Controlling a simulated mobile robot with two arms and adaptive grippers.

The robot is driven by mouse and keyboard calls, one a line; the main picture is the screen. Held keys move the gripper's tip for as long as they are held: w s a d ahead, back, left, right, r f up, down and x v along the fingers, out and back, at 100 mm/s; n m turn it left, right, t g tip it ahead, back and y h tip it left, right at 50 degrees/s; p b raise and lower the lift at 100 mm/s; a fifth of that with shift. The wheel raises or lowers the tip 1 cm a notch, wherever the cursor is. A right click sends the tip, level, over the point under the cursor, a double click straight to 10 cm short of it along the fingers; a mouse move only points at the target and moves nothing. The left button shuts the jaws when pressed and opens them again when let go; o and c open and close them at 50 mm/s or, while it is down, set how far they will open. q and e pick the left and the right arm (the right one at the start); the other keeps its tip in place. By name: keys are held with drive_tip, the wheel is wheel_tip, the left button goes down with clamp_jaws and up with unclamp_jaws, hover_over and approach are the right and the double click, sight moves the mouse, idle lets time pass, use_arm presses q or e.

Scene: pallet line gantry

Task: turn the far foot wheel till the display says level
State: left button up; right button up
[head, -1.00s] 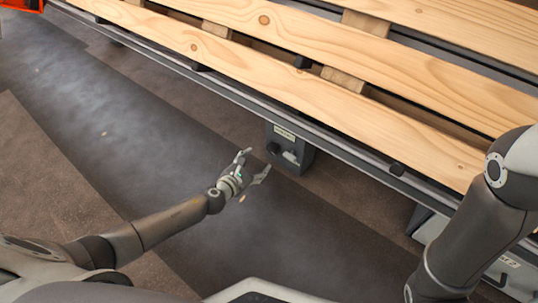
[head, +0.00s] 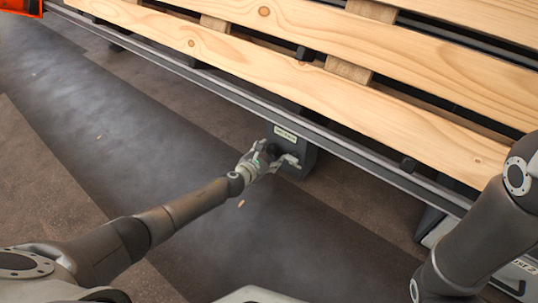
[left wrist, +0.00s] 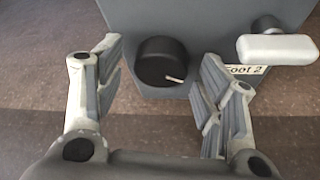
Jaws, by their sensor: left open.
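A dark grey foot box (head: 305,158) hangs under the near rail. A small pale display (head: 285,134) is on its upper part, its text too small to read. In the left wrist view the box carries a round black wheel (left wrist: 161,61) with a pale mark at its lower right, and a label "Foot 2" (left wrist: 245,71). My left gripper (head: 277,154) is open in front of the box. In the left wrist view its fingers (left wrist: 160,82) stand on either side of the wheel, with visible gaps. My right arm shows at the right; its gripper is out of view.
A pallet of pale wooden boards (head: 300,75) lies above the rail (head: 225,95). A pale lever-like block (left wrist: 277,48) sticks out right of the wheel, close to my right-hand finger. Another grey unit (head: 500,272) is at lower right. An orange object (head: 20,6) is at upper left.

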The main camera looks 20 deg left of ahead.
use_arm(q)
drive_tip(key=c, duration=1)
drive_tip(key=shift+a+n+g+h, duration=0.1)
drive_tip(key=shift+n+g+h, duration=0.2)
drive_tip(key=shift+n+h, duration=1.1)
drive_tip(key=shift+n, duration=0.6)
drive_tip(key=n+h+b, duration=0.2)
drive_tip(key=n, duration=0.1)
drive_tip(key=shift+f+g, duration=0.2)
drive_tip(key=shift+g, duration=0.2)
drive_tip(key=n+h+b, duration=0.1)
drive_tip(key=n+b, duration=0.1)
drive_tip(key=shift+a+n+h+b, duration=0.1)
drive_tip(key=shift+n+h+b, duration=0.2)
drive_tip(key=shift+n+h, duration=0.1)
drive_tip(key=shift+n+h+b, duration=0.4)
drive_tip(key=shift+n+b, duration=0.1)
drive_tip(key=shift+n, duration=0.1)
drive_tip(key=shift+r, duration=0.1)
